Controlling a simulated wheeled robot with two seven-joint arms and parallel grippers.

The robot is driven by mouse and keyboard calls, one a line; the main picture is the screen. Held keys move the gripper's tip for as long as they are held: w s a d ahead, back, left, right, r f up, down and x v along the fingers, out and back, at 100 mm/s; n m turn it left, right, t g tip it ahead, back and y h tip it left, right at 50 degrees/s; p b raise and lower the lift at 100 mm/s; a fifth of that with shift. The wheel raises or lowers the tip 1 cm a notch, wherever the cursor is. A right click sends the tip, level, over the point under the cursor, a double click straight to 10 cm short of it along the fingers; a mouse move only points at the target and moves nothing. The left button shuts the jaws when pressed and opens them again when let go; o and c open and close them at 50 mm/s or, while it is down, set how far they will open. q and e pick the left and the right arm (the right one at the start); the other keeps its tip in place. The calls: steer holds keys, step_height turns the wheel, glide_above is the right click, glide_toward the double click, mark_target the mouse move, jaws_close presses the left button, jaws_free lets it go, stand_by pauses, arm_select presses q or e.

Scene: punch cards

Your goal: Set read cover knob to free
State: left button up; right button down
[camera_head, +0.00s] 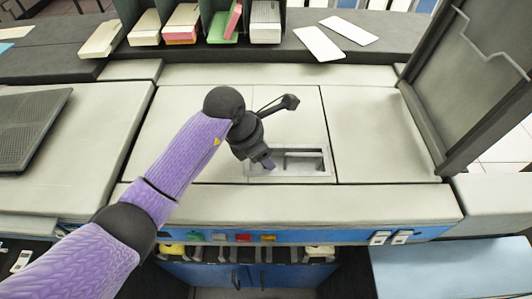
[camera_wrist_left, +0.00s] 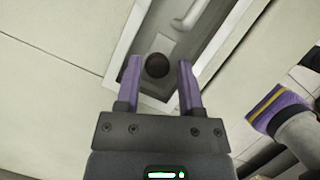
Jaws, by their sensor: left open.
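A dark round knob (camera_wrist_left: 157,66) shows in the left wrist view, inside a metal-framed recess (camera_wrist_left: 150,25) in the pale machine top. My left gripper (camera_wrist_left: 158,85) is open, with its two purple fingers on either side of the knob and a visible gap to each. I cannot tell whether the fingers reach down to the knob's depth. In the head view, my left gripper (camera_head: 267,163) points down at the left end of the framed recess (camera_head: 318,174). There the gripper hides the knob. The knob's setting cannot be read. My right gripper is in neither view.
A row of colored buttons (camera_head: 243,238) runs along the machine's blue front. Card stacks (camera_head: 265,22) and two loose cards (camera_head: 320,43) sit on the dark back shelf. A raised dark panel (camera_head: 465,80) stands at right. The pale top around the recess is clear.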

arm_select(q)
steer(key=p+v, duration=0.2)
steer(key=v, duration=0.7)
